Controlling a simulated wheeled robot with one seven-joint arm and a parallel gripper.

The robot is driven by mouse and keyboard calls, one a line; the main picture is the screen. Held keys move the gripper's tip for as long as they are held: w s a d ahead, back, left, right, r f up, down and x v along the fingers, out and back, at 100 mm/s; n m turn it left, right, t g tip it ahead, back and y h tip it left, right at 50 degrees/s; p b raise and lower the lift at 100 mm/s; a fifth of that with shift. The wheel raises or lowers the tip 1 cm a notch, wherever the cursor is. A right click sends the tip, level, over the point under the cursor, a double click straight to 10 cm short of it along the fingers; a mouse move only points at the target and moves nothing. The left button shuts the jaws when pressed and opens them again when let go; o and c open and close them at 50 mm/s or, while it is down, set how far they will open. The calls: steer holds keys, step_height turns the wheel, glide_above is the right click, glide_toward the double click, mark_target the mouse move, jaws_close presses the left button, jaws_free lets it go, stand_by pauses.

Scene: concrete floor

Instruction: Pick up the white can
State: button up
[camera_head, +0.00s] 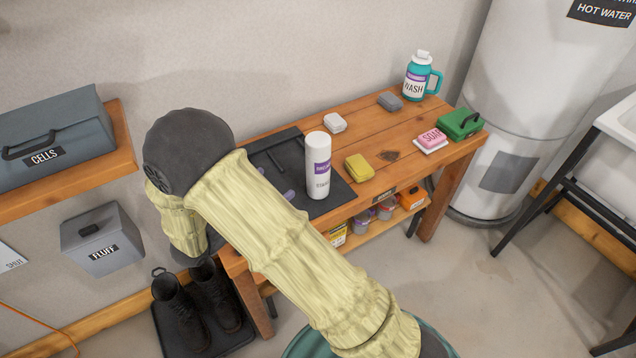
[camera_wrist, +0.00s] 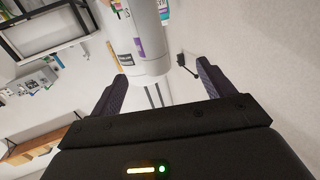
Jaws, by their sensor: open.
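The white can (camera_head: 318,166), a tall cylinder with a purple label, stands upright on the dark mat (camera_head: 340,197) on the wooden bench. My arm comes up from the bottom and bends left of the can, hiding most of the gripper in the head view. In the wrist view my gripper (camera_wrist: 163,72) is open, with a dark finger on either side. The white can (camera_wrist: 150,48) shows ahead of the gap between the fingertips, running up out of the frame. Nothing is held. Whether the fingertips reach around the can I cannot tell.
A yellow sponge (camera_head: 359,167) lies just right of the can. A white block (camera_head: 334,122), a grey block (camera_head: 390,101), pink soap (camera_head: 431,138), a green box (camera_head: 460,123) and a teal wash jug (camera_head: 419,77) stand farther off. A shelf with a grey case (camera_head: 55,135) is at left.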

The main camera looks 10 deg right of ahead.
mark_target(308, 163)
steer(key=shift+s+a+f+h, duration=0.1)
steer(key=shift+s+f+h, duration=0.05)
steer(key=shift+s+h, duration=0.3)
steer(key=x, duration=1.2)
steer(key=shift+f, duration=0.25)
steer(key=shift+d, duration=0.2)
steer(key=x, duration=0.3)
steer(key=f+x, duration=0.1)
steer(key=x, duration=0.1)
steer(key=shift+s+d, duration=0.25)
